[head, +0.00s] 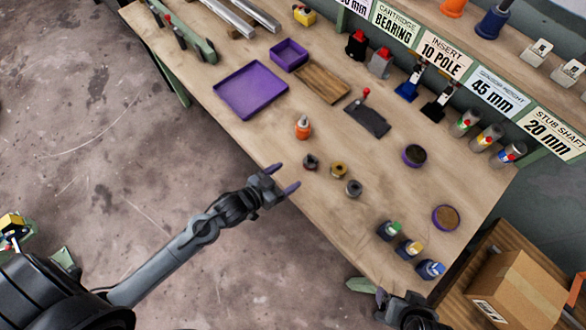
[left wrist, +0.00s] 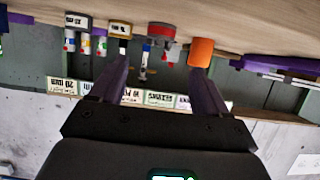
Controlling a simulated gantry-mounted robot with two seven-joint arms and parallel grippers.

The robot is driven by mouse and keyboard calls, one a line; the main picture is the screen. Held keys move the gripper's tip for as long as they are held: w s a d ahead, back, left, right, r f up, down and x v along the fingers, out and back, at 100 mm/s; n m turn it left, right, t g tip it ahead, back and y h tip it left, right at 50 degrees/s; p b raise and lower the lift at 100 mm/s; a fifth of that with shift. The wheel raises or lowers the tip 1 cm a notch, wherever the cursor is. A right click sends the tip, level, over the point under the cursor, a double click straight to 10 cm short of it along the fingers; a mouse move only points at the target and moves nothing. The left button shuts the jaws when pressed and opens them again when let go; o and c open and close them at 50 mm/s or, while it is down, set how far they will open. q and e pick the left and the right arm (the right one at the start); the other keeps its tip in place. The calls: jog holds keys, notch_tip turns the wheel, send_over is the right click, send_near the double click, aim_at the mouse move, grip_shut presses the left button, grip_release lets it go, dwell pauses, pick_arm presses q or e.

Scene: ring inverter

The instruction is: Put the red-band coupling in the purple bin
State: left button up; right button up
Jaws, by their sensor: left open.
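The red-band coupling (head: 310,162) is a small dark cylinder with red on it, standing near the front edge of the bench. In the left wrist view it looks grey and red (left wrist: 161,32), ahead of and between my fingers. My left gripper (head: 282,178) is open and empty, just off the bench's front edge, short of the coupling; its purple fingers also show in the left wrist view (left wrist: 161,66). The small purple bin (head: 289,54) stands empty at the back, beside a larger flat purple tray (head: 251,90). Part of my right arm (head: 405,310) shows at the bottom; its fingers are not clear.
An orange bottle (head: 303,127) stands behind the coupling. A yellow-band coupling (head: 338,170) and a grey one (head: 353,188) stand to its right. A wooden tray (head: 322,82) lies beside the bin. Coloured containers (head: 410,248) stand at the bench's right end.

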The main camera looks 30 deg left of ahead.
pick_arm(q)
jog(key=shift+s+a+r+g+y, duration=0.15)
jog(key=shift+s+r+g+y, duration=0.05)
jog(key=shift+s, duration=0.2)
jog(key=shift+s+a+r+g+y, duration=0.15)
jog(key=shift+s+g+y, duration=0.05)
jog(key=shift+s, duration=0.2)
jog(key=s+a+r+g+y, duration=0.1)
jog(key=s+g, duration=0.1)
jog(key=s, duration=0.2)
jog(key=s+r+n+g+y, duration=0.1)
jog(key=s+g, duration=0.2)
jog(key=s, duration=0.2)
jog(key=s+a+r+g+y, duration=0.1)
jog(key=s+r+g, duration=0.1)
jog(key=s, duration=0.3)
jog(key=shift+s+a+n+g, duration=0.1)
jog(key=shift+a+n+g, duration=0.3)
jog(key=shift+g, duration=0.3)
